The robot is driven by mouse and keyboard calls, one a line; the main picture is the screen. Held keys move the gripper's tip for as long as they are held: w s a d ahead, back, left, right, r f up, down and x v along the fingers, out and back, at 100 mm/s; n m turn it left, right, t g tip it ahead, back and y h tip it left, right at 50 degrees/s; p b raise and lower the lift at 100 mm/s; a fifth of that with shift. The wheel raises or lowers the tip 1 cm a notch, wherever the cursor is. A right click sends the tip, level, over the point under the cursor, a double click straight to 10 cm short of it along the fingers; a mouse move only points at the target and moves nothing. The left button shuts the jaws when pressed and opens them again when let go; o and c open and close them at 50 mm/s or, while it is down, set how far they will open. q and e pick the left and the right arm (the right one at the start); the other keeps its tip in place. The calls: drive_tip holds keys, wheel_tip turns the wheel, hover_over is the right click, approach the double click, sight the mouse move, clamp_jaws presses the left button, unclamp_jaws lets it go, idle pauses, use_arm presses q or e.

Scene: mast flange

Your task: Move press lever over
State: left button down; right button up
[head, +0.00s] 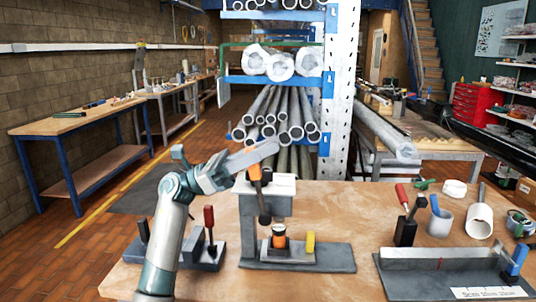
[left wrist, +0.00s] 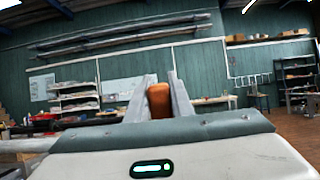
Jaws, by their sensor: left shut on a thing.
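The press (head: 281,207) stands on the wooden bench, with a grey column, a white top and a dark ram above its base plate (head: 330,257). Its lever has an orange grip (head: 254,173) near the top of the press. My left gripper (head: 264,155) reaches in from the left and is shut on this grip. In the left wrist view, the rounded orange-brown grip (left wrist: 158,100) shows between the two grey fingers (left wrist: 160,97). The lever's lower part is partly hidden. An orange part (head: 279,238) sits under the ram, beside a yellow block (head: 310,242). My right gripper is not in view.
A dark fixture with a red-handled tool (head: 209,220) stands left of the press. Bare bench lies between press and holder.

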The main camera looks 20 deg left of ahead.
use_arm(q)
drive_tip(key=c, duration=1.6)
unclamp_jaws()
drive_tip(key=shift+a, duration=0.15)
drive_tip(key=shift+o, duration=0.2)
drive_tip(key=shift+f, duration=0.1)
